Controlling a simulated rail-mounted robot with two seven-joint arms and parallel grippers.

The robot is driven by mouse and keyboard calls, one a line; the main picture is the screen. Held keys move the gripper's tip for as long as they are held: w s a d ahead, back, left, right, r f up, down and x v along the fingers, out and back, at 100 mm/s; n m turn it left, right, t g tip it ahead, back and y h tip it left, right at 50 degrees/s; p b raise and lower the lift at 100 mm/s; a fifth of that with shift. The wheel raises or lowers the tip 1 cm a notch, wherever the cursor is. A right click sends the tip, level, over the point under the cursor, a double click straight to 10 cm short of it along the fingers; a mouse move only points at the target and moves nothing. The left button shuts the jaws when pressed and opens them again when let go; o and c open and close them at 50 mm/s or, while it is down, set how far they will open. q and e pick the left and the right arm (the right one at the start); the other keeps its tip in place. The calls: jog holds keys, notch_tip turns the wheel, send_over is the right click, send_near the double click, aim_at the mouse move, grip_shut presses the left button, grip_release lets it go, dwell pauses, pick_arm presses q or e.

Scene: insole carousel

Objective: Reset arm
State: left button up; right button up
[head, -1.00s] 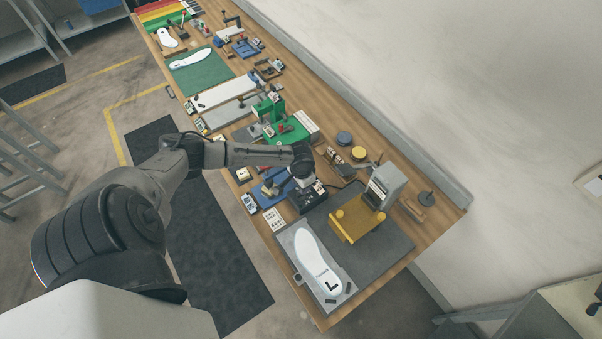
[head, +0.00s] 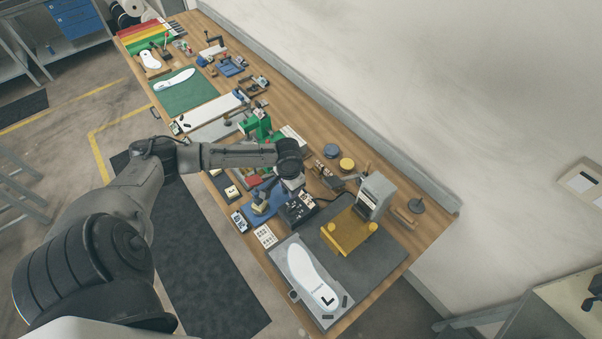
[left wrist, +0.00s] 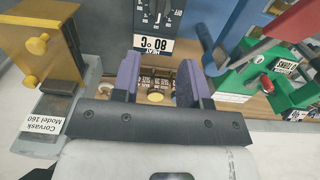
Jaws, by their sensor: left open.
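My left arm reaches in from the left over the bench. Its gripper (head: 292,182) is above the middle of the bench, beside a black control box (head: 298,208); the wrist hides most of the fingers in the head view. In the left wrist view, the two purple-padded jaws (left wrist: 158,80) are apart with nothing held between them. The black box (left wrist: 155,20) with a label reading 80 °C is beyond the jaws there. My right gripper is not in view.
A yellow and grey press (head: 350,232) and a white insole (head: 312,278) on a grey plate are at the bench's near end. A green fixture (left wrist: 260,75) with a red lever is close to the jaws. Several small tools crowd the wooden bench.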

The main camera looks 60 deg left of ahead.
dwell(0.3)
pick_arm(q)
jog(key=s+d+m+t+h+p, duration=0.15)
jog(key=s+d, duration=0.35)
jog(key=d, duration=0.6)
jog(key=s+d+m+p, duration=0.3)
jog(key=s+d, duration=0.2)
jog(key=d, duration=0.5)
jog(key=s+d+r+n+t+y+p, duration=0.1)
jog(key=s+d+r+t+p, duration=0.1)
jog(key=s+r, duration=0.6)
jog(key=shift+d+r, duration=0.4)
jog(key=shift+r, duration=0.55)
